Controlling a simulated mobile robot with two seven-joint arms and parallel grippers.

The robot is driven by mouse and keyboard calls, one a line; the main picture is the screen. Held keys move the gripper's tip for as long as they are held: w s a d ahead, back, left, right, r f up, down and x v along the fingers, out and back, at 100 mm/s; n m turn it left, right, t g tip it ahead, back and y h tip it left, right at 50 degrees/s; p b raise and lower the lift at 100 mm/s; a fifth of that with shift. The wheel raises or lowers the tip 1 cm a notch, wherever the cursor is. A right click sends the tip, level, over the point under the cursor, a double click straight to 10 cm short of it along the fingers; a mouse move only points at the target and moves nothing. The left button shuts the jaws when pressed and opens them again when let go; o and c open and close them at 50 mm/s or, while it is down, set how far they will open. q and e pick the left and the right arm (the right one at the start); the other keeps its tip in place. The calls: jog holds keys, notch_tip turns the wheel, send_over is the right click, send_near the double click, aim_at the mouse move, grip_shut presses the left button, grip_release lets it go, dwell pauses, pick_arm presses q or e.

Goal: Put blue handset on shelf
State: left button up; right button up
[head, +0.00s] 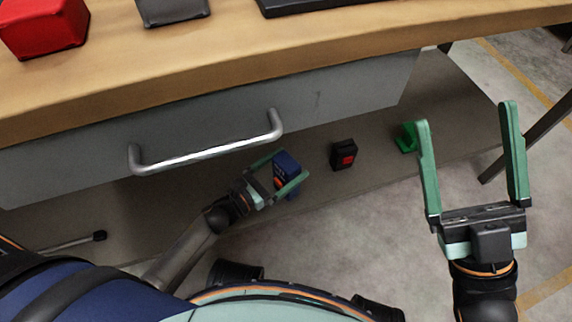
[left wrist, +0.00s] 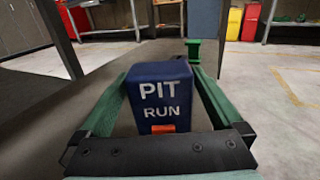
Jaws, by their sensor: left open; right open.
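The blue handset (head: 287,163), a dark blue block, stands on the grey lower shelf (head: 330,195) under the workbench. In the left wrist view the blue handset (left wrist: 160,82) shows the words "PIT RUN" and an orange patch. My left gripper (head: 292,163) is open, with its green fingers on either side of the handset. Whether the fingers touch it I cannot tell. My right gripper (head: 466,113) is open and empty, at the right beyond the shelf's front edge.
A black block with a red patch (head: 343,155) and a green object (head: 406,138) stand on the lower shelf to the right. A drawer with a metal handle (head: 205,151) is above. The wooden worktop (head: 230,55) holds a red box (head: 43,27) and dark items.

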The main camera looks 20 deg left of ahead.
pick_arm(q)
jog(key=shift+s+r, duration=0.1)
jog(key=shift+r, duration=0.1)
jog(key=p+v, duration=0.2)
jog(key=v, duration=1)
jog(key=shift+f, duration=0.1)
